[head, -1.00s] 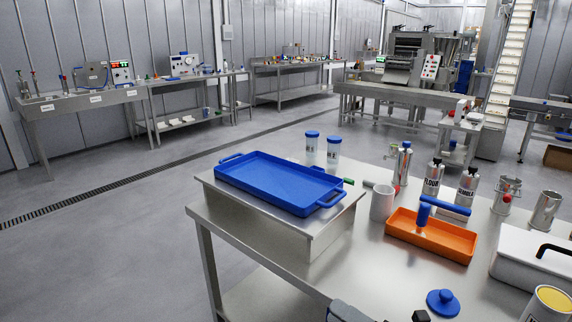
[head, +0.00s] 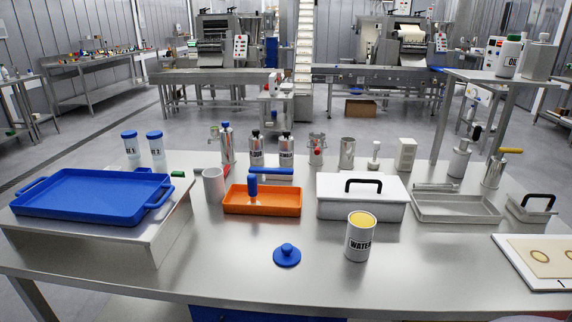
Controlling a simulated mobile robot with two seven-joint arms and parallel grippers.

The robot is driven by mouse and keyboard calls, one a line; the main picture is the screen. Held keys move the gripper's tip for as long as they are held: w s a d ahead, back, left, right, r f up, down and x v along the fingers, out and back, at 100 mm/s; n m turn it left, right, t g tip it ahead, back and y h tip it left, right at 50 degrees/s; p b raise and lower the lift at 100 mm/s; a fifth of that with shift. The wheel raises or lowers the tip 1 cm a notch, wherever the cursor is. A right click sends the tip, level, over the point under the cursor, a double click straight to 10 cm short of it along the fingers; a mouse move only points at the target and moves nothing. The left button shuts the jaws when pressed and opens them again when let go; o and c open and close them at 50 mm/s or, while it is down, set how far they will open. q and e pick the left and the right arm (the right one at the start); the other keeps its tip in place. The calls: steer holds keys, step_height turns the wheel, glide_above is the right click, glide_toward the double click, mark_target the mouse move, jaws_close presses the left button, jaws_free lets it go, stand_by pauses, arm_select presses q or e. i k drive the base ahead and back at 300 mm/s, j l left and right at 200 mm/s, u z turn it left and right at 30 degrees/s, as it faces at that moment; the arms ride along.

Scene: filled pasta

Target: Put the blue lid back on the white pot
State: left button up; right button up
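The blue lid (head: 287,257) lies flat on the steel table, knob up, near the front middle in the head view. The white pot (head: 359,243), a cylinder marked "WATER", stands upright to the right of the lid and slightly farther back. Its top is uncovered and shows a yellow surface inside. The lid and pot are apart, with bare steel between them. Neither of my grippers shows in the head view.
Behind the pot stand an orange tray (head: 262,208) and a white box with a black handle (head: 361,209). A grey cup (head: 213,185) and a blue tray (head: 90,195) are to the left. A white board (head: 540,279) lies at right. The front table (head: 225,272) is mostly clear.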

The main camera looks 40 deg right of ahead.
mark_target(361, 224)
steer(key=z, duration=1.6)
